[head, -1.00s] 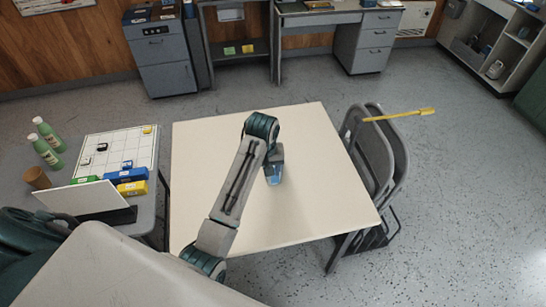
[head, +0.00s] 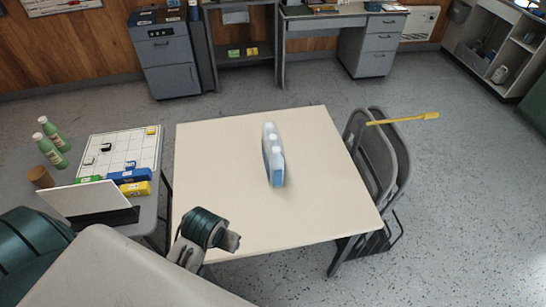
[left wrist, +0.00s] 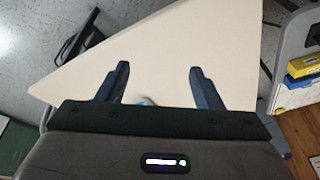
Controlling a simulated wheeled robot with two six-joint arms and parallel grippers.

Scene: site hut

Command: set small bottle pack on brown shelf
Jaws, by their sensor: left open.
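The small bottle pack (head: 273,158), white and light blue, stands on the cream table (head: 225,150) near its middle. In the left wrist view only a small blue bit of it (left wrist: 146,101) shows above the gripper's body. My left arm is folded back at the table's near left corner in the head view, and its fingers are not clearly seen there. In the left wrist view my left gripper (left wrist: 157,85) is open and empty, with its two fingers wide apart over the table, clear of the pack. My right gripper is in neither view. I cannot pick out a brown shelf for certain.
Folding chairs (head: 378,160) stand against the table's right side. Cabinets and a desk line the back wall; the floor between is clear.

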